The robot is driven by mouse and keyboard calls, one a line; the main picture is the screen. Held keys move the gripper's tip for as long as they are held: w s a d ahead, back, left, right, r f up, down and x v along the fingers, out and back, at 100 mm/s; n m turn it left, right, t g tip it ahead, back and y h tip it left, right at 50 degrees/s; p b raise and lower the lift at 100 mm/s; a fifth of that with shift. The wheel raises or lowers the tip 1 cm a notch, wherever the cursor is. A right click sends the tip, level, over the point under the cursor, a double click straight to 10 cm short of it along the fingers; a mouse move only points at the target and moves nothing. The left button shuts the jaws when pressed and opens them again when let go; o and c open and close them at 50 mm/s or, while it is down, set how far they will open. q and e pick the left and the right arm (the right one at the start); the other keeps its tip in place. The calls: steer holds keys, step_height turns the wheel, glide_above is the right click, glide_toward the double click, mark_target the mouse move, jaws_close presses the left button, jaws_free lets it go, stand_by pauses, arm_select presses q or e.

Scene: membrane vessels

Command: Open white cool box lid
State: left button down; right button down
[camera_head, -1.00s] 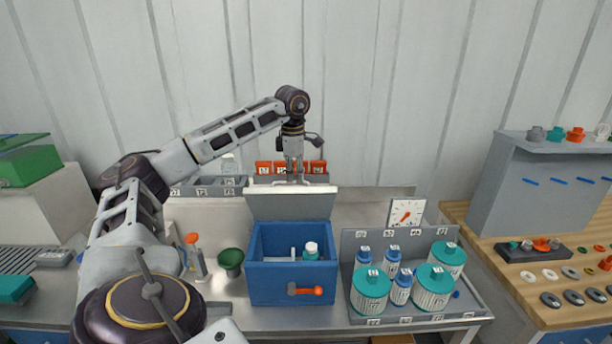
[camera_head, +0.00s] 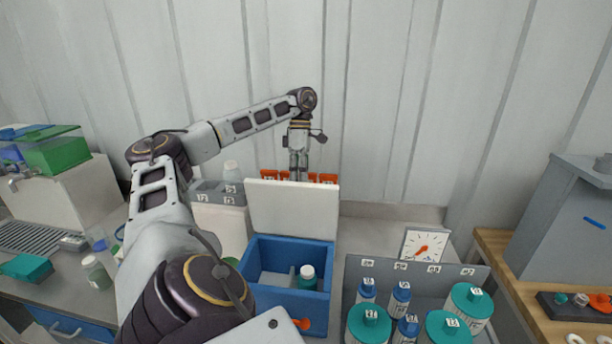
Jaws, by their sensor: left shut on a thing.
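The cool box (camera_head: 262,298) is a blue box with its white lid (camera_head: 290,210) raised at the back, standing about upright. The fingertips are partly hidden at the lid's edge. An orange handle (camera_head: 303,323) is on the box front, partly behind my left arm. My right gripper is not in view.
Orange-topped items (camera_head: 325,178) are behind the lid. My left arm covers the bench left of the box.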

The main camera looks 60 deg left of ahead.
arm_select(q)
steer(key=shift+w+x, duration=0.2)
steer(key=shift+x, duration=0.9)
steer(key=c, duration=1.9)
jaws_free()
steer(key=shift+d, duration=0.1)
steer(key=shift+o, duration=1.2)
steer(key=shift+w+g, duration=0.15)
steer(key=shift+g, duration=0.15)
steer(key=shift+o, duration=0.9)
steer(key=shift+w+a+f, duration=0.2)
steer(key=shift+w+a, duration=0.1)
steer(key=shift+a, duration=0.3)
steer(key=shift+s+r, duration=0.2)
steer(key=shift+r, duration=0.5)
steer(key=shift+v, duration=0.75)
steer(key=shift+w+a+r, duration=0.15)
steer(key=shift+a+r, duration=0.25)
steer(key=shift+r, duration=0.2)
